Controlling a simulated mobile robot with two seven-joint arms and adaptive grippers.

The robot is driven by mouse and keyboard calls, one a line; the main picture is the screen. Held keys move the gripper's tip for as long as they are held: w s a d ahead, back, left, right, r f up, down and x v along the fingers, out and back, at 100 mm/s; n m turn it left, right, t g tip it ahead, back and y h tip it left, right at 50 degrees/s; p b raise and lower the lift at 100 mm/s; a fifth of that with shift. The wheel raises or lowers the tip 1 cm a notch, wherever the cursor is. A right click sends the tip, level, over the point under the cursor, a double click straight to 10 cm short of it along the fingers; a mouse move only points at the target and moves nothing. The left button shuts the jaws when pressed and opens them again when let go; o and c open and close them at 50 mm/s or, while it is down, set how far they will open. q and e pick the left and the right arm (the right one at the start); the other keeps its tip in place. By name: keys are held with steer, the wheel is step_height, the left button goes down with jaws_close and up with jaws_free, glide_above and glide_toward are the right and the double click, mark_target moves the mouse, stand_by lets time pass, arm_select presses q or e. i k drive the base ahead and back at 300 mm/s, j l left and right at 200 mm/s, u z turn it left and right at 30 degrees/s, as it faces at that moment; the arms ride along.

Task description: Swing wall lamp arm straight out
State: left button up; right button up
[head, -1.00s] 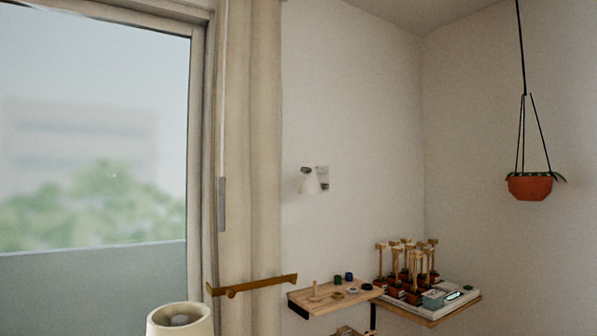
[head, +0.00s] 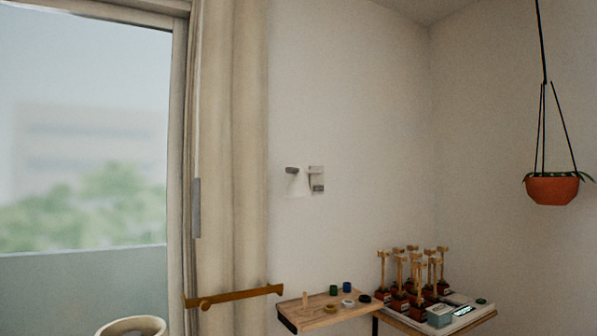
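A small wall lamp (head: 317,181) is mounted on the pale wall right of the curtain in the head view. Its light wall plate carries a small grey part. A white shade (head: 297,183) with a grey cap sits just left of the plate. The arm between them is hard to make out against the wall, so its exact angle cannot be told. Neither of my grippers is in the head view.
A wooden shelf (head: 318,317) with small pots stands below the lamp, beside a corner shelf (head: 400,323) holding several wooden-headed items. A brass bar (head: 240,295) crosses the curtain (head: 235,130). A planter (head: 552,190) hangs at right. A cream round object (head: 132,326) is at bottom left.

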mark_target(297, 185)
steer(key=i+u, duration=0.1)
steer(key=u, duration=0.3)
steer(key=i+l+u, duration=0.1)
steer(key=u, duration=0.35)
steer(key=l+u, duration=0.2)
steer(key=u, duration=0.2)
steer(key=i+l+u, duration=0.1)
steer(key=u, duration=0.3)
steer(key=l+u, duration=0.2)
steer(key=u, duration=0.2)
steer(key=l, duration=0.5)
steer(key=i+l, duration=0.1)
steer(key=l, duration=0.4)
steer(key=l+z, duration=0.3)
steer(key=l, duration=0.15)
steer(key=l+z, duration=0.3)
steer(key=i+l, duration=0.05)
steer(key=l, duration=0.05)
